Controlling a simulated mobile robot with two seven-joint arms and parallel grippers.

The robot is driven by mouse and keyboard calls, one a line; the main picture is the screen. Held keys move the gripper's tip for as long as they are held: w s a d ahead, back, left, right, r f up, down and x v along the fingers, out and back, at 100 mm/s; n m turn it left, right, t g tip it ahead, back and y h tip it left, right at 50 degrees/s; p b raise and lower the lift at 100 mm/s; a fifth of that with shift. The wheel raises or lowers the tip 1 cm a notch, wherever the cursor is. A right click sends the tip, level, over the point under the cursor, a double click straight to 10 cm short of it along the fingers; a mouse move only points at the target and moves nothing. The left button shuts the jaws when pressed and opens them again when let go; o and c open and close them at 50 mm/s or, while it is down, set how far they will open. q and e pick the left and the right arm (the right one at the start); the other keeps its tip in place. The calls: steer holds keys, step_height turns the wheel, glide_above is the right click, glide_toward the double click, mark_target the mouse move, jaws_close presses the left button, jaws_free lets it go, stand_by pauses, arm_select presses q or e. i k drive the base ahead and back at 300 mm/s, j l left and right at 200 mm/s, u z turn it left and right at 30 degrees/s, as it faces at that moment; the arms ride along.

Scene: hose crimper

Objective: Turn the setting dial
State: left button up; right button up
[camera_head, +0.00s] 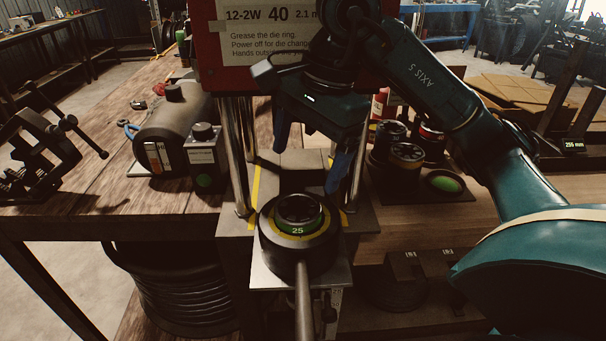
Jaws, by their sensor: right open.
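A small control box (205,165) stands left of the press, with a label plate and a green button on its front. A black knob (203,131) on its top looks like the setting dial, but its markings are too small to read. My right gripper (312,160) hangs in front of the red press head, right of the knob and apart from it. Its two blue fingers are spread with nothing between them. Below the fingers, a black round holder (274,248) carries a green-ringed die (298,214) marked 25. My left gripper is out of view.
The red press head (214,60) stands on steel columns (236,150). A dark cylindrical unit (170,135) sits left of the control box. Several round dies (406,155) stand at right. A lever (304,305) sticks out toward me.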

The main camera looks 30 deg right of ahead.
mark_target(202, 130)
steer(key=k, duration=1)
